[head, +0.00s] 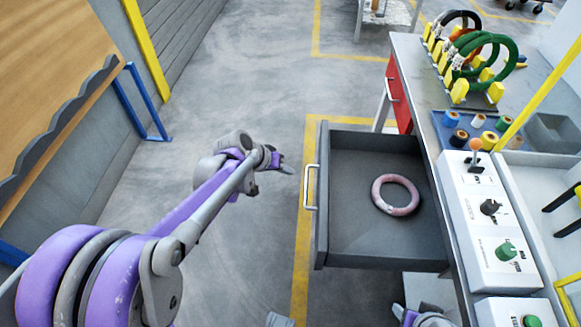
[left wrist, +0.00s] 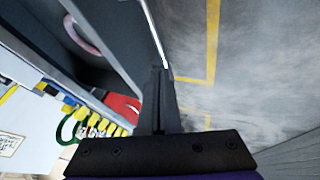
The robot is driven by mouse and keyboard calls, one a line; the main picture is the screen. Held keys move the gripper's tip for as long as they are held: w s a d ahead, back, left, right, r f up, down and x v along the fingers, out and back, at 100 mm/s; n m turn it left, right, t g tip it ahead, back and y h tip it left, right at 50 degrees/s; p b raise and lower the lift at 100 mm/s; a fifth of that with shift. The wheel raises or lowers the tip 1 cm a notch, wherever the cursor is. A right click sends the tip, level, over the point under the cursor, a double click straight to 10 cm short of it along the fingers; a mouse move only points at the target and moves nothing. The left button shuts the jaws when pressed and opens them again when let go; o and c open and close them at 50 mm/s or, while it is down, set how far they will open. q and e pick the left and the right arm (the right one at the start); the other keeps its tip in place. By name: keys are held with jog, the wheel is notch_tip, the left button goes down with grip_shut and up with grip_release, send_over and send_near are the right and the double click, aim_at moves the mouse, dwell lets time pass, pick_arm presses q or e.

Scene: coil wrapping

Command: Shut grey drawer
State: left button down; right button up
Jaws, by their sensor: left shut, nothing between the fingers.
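The grey drawer (head: 375,247) is pulled far out from the bench, its front panel with a pale bar handle (head: 311,187) facing left. A pink ring (head: 396,195) lies flat inside it. My left gripper (head: 286,169) is shut and empty, just left of the handle and apart from it in the head view. In the left wrist view the closed fingers (left wrist: 160,92) show beside the drawer's front edge, with the pink ring (left wrist: 82,36) inside the drawer beyond.
The bench holds a rack of green, black and orange coils (head: 480,55), small tape rolls (head: 470,130) and a white control panel (head: 488,213). A red drawer front (head: 397,92) is behind the grey drawer. Open floor (head: 240,80) lies left of the drawer.

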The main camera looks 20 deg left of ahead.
aim_at(307, 184)
pick_arm(q)
jog(key=w+d+f, duration=0.2)
jog(key=w+d+f+b, duration=0.1)
jog(key=w+d+f, duration=0.1)
jog(key=d+f, duration=0.1)
jog(key=shift+w+d+f+b, duration=0.1)
jog(key=shift+d+f+b, duration=0.1)
jog(key=shift+b, duration=0.1)
jog(key=shift+w+d, duration=0.15)
jog(key=shift+d, duration=0.25)
jog(key=w+d, duration=0.4)
jog(key=d, duration=1)
jog(key=w+d, duration=0.4)
jog(key=d, duration=1)
jog(key=shift+p, duration=0.45)
